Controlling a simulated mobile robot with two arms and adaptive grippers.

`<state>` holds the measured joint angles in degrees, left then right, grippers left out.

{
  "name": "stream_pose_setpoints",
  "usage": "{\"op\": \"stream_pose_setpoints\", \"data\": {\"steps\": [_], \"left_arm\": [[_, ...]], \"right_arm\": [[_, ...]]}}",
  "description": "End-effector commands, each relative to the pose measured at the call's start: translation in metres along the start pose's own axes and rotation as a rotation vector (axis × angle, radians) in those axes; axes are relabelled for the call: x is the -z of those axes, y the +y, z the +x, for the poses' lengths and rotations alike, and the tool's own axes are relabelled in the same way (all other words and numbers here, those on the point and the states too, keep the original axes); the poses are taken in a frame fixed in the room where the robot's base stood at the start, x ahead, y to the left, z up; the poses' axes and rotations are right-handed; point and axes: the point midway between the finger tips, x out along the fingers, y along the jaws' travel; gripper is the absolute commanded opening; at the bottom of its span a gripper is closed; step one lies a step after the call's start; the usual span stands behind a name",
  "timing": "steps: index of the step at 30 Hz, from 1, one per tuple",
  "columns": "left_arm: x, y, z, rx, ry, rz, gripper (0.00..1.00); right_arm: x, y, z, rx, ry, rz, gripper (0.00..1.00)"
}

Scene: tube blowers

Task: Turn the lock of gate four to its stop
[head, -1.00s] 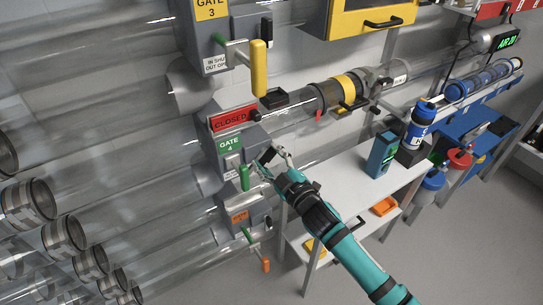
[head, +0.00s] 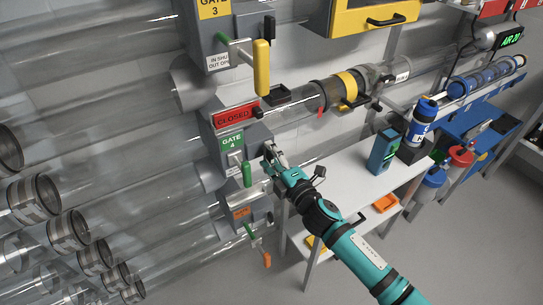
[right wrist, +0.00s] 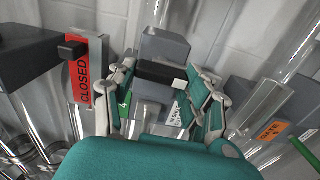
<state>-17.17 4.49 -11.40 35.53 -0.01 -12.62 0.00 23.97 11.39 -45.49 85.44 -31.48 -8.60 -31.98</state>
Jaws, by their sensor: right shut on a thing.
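Gate four is a grey box with a green GATE 4 label (head: 231,141) and a red CLOSED sign (head: 235,116) above it. Its green handle (head: 247,174) hangs down at the front. My right gripper (head: 269,160) is at the right side of the box, shut on the lock. In the right wrist view, the lock is a black bar with a white end (right wrist: 160,73), lying crosswise between the two fingers (right wrist: 168,85). In the head view the gripper mostly hides the lock. My left gripper is not in view.
Gate three's box (head: 208,40) with its yellow handle (head: 262,68) is above. A lower gate with an orange label (head: 241,212) is close below my gripper. Clear tubes run to the left. A white table (head: 350,185) stands to the right.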

Motion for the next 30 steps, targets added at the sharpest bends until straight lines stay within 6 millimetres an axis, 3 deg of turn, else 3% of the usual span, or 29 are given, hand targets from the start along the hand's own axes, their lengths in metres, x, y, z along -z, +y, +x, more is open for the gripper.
{"op": "stream_pose_setpoints", "data": {"steps": [19,20,25,30], "left_arm": [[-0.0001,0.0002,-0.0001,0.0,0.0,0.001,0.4],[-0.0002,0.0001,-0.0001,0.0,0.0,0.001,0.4],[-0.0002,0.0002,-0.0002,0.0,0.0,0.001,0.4],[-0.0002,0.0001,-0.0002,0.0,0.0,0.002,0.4]], "right_arm": [[0.0,-0.002,-0.0004,0.003,0.0,-0.059,0.0],[0.0,-0.0019,-0.0004,0.003,0.0,-0.059,0.52],[0.0,-0.0016,-0.0003,0.002,0.0,-0.056,0.74],[0.0,-0.0009,-0.0002,0.001,0.0,-0.055,0.75]]}}
